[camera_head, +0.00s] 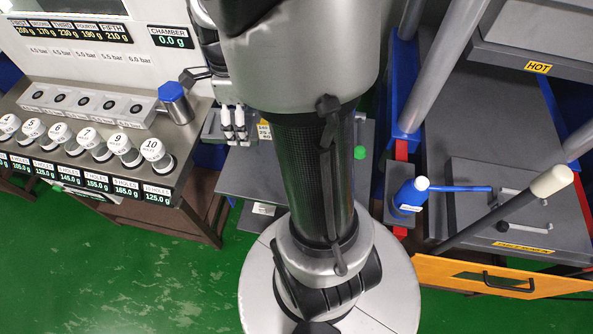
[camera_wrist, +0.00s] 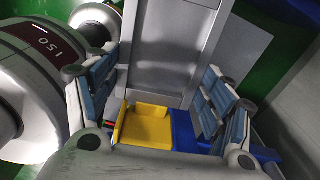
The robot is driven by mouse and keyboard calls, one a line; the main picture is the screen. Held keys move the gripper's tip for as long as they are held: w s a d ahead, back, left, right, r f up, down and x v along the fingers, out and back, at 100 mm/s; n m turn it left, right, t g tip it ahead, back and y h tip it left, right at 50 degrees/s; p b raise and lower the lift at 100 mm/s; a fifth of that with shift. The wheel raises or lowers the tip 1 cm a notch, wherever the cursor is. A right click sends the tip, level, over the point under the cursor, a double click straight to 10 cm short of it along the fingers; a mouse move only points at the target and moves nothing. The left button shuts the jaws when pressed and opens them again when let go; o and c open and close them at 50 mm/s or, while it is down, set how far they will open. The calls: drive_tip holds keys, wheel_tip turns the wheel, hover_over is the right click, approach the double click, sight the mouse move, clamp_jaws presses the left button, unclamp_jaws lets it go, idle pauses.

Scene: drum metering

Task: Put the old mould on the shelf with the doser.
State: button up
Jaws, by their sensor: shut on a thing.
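In the wrist view my gripper (camera_wrist: 160,85) has its blue-padded fingers on both sides of a grey, flat-faced metal block (camera_wrist: 165,45). It is shut on this block, which I take for the old mould; its upper end runs out of the picture. A grey shelf (camera_head: 245,180) shows partly behind my arm. I cannot tell for sure which thing is the doser; a blue and white bottle-like thing (camera_head: 411,194) stands right of my arm.
In the wrist view a yellow box (camera_wrist: 145,125) lies near the fingers, and a round body marked 150 (camera_wrist: 35,85) is close at left.

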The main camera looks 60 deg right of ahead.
sight(258, 171)
drive_tip(key=shift+s+d+m, duration=0.2)
drive_tip(key=shift+d+m, duration=0.1)
drive_tip(key=shift+m, duration=0.2)
drive_tip(key=shift+s+f, duration=0.1)
drive_tip(key=shift+f, duration=0.15)
drive_tip(key=shift+m, duration=0.3)
wheel_tip(258, 171, down, 19)
drive_tip(key=b, duration=0.7)
drive_tip(key=shift+f, duration=0.2)
drive_tip(key=shift+f, duration=0.15)
drive_tip(key=o, duration=1.5)
